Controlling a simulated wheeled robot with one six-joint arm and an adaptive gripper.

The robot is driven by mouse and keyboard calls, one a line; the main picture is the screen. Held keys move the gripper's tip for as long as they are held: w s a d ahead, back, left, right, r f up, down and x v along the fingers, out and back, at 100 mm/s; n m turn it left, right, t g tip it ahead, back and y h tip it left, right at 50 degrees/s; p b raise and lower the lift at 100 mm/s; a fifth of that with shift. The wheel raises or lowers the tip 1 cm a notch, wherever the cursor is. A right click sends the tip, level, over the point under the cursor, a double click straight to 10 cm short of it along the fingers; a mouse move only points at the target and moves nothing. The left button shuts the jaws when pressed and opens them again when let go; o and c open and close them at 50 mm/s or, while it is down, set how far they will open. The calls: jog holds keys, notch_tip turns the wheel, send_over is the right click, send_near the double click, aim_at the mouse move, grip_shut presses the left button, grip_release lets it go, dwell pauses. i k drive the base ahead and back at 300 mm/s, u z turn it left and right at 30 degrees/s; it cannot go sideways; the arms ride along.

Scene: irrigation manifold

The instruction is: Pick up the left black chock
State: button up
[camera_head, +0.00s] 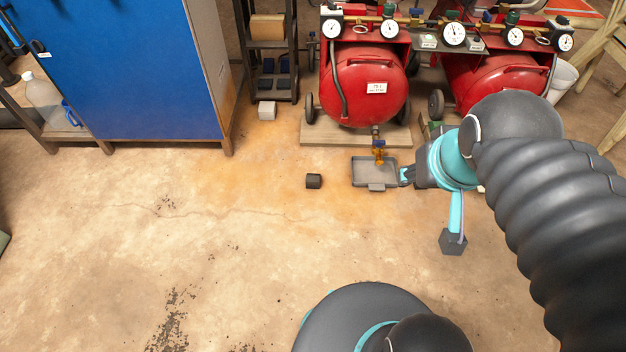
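A small black chock (313,181) sits on the concrete floor, left of a shallow grey tray (361,185). It is apart from the tray, with bare floor around it. It is the only loose black chock I can make out; my arm hides some of the floor to the right. My gripper (405,177) is at the tray's right edge, pointing left, with the tray between it and the chock. The fingers are small and seen edge-on, so I cannot tell whether they are open or shut, or whether they touch the tray.
Red compressor tanks (364,88) with gauges stand on a wooden base (340,133) behind the tray. A brass valve (379,150) hangs over the tray's back. A blue cabinet (140,65) and a dark shelf rack (270,60) stand back left.

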aim_at(312, 181)
jog(key=u, duration=0.35)
jog(key=k, duration=0.4)
jog(key=u, duration=1.05)
jog(key=i, duration=0.9)
jog(key=z, duration=1.05)
jog(key=i, duration=0.35)
jog(key=z, duration=0.35)
